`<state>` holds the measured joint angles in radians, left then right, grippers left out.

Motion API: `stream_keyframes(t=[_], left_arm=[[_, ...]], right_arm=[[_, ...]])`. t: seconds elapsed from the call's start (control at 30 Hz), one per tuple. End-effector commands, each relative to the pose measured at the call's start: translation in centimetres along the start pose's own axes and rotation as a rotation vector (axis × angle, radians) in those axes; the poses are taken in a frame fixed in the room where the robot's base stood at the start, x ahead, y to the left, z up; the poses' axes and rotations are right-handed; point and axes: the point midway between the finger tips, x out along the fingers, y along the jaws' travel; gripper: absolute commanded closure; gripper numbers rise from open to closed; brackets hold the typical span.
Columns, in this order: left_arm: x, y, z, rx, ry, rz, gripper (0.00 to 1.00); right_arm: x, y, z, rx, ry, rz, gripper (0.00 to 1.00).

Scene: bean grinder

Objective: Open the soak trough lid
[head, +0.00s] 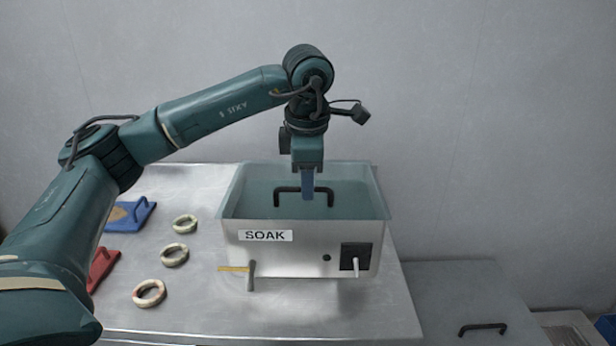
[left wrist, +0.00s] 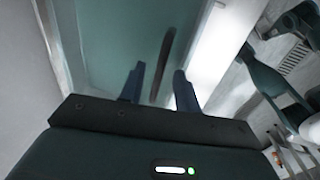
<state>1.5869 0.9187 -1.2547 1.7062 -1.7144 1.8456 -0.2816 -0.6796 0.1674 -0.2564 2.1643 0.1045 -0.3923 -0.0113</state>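The soak trough (head: 300,255) is a steel box with a SOAK label, standing on the metal table. Its lid (head: 350,196) is a translucent teal panel on top, lying closed, with a black bar handle (head: 277,198). My left gripper (head: 308,196) points straight down at the handle. In the left wrist view its two blue fingers (left wrist: 155,88) are apart, with the dark handle (left wrist: 163,60) between or just beyond their tips. I cannot tell whether they touch it. My right gripper is not in view.
Several pale rings (head: 174,255) lie on the table (head: 200,310) left of the trough. A blue float (head: 131,216) and a red float (head: 103,268) lie farther left. A lower grey surface with a black handle (head: 482,328) is at the right.

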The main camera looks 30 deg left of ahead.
Motion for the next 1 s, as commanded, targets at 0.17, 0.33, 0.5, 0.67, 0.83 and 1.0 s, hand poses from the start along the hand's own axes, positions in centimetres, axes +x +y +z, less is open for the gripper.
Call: stream_keyframes(t=[0.17,0.33,0.5,0.67,0.83,1.0], left_arm=[[-0.02,0.00,0.00,0.000,0.000,0.000,0.80],[-0.03,-0.01,0.01,0.000,0.000,0.000,0.94],[-0.04,-0.01,0.01,0.000,0.000,0.000,1.00],[-0.04,-0.02,0.02,0.000,0.000,-0.001,1.00],[-0.06,-0.01,0.03,0.000,0.000,-0.001,1.00],[-0.56,0.45,0.24,0.001,0.000,0.000,1.00]], right_arm=[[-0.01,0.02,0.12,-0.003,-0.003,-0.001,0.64],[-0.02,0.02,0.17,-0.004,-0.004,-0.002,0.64],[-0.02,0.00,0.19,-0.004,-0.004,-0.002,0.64],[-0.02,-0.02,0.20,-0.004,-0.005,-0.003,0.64],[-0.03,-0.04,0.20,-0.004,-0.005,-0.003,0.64],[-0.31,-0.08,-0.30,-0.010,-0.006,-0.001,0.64]])
